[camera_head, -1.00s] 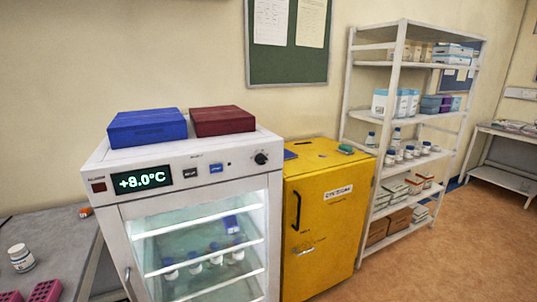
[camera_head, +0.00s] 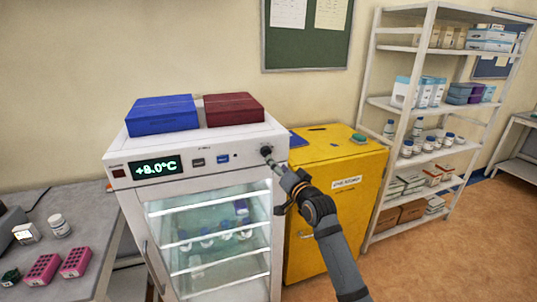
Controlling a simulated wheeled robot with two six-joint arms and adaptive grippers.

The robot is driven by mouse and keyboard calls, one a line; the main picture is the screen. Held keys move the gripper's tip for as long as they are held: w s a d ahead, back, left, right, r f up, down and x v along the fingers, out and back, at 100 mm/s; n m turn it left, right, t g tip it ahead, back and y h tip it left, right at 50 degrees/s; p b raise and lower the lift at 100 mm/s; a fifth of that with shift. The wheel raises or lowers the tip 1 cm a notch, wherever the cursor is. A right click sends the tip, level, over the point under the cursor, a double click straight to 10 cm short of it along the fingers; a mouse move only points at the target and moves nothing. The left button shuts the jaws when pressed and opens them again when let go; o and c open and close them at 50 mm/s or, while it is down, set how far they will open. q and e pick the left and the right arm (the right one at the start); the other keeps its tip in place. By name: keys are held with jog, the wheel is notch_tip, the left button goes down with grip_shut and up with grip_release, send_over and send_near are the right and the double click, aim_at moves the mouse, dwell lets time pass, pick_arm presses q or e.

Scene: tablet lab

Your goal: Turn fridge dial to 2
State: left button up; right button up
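The white fridge (camera_head: 210,153) stands left of centre with a glass door. Its display (camera_head: 157,166) reads +8.0°C. The small black dial (camera_head: 266,150) is at the right end of the front panel. My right gripper (camera_head: 271,161) reaches in from the lower right, with its tip at or just in front of the dial. I cannot tell whether it touches or grips the dial. The fingers are too small to show whether they are open or shut. The dial's marks are too small to read. My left gripper is out of view.
Blue (camera_head: 162,114) and dark red (camera_head: 233,109) boxes lie on the fridge. A yellow cabinet (camera_head: 330,220) stands close on its right, behind my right arm. A grey bench (camera_head: 85,220) with pink racks is at left. White shelves (camera_head: 395,103) stand at right.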

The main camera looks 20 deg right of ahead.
aim_at(267, 153)
jog(key=w+p, duration=0.1)
jog(key=w, duration=0.6)
jog(key=shift+w+a+p, duration=0.3)
jog(key=shift+w+a, duration=0.1)
jog(key=c, duration=1.1)
